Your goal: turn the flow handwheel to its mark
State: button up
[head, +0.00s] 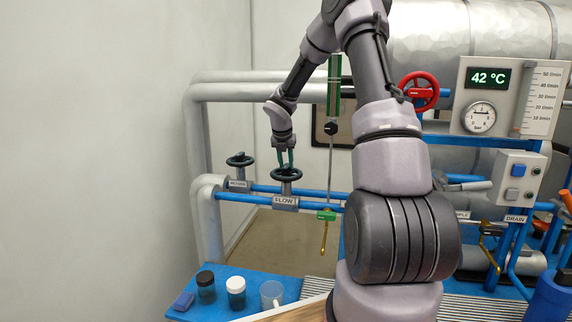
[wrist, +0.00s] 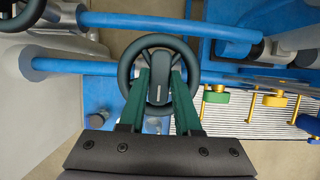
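The flow handwheel (head: 287,174) is a dark wheel on a blue pipe, above a grey valve body with a FLOW label (head: 285,201). My gripper (head: 286,164) points down at it from above. In the wrist view the handwheel (wrist: 158,41) lies under my gripper (wrist: 159,72), with its rim around the two green fingers. The fingers are apart, one on each side of the hub, with a gap showing between them. I cannot tell whether the tips touch the spokes or reach below the rim.
A second dark handwheel (head: 239,160) stands close behind on the left. A red handwheel (head: 419,91) is at the upper right. A panel shows 42 °C (head: 488,78), a round gauge (head: 479,117) and an l/min scale (head: 545,100). Jars (head: 236,292) stand on the blue bench below.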

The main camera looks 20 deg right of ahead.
grip_shut()
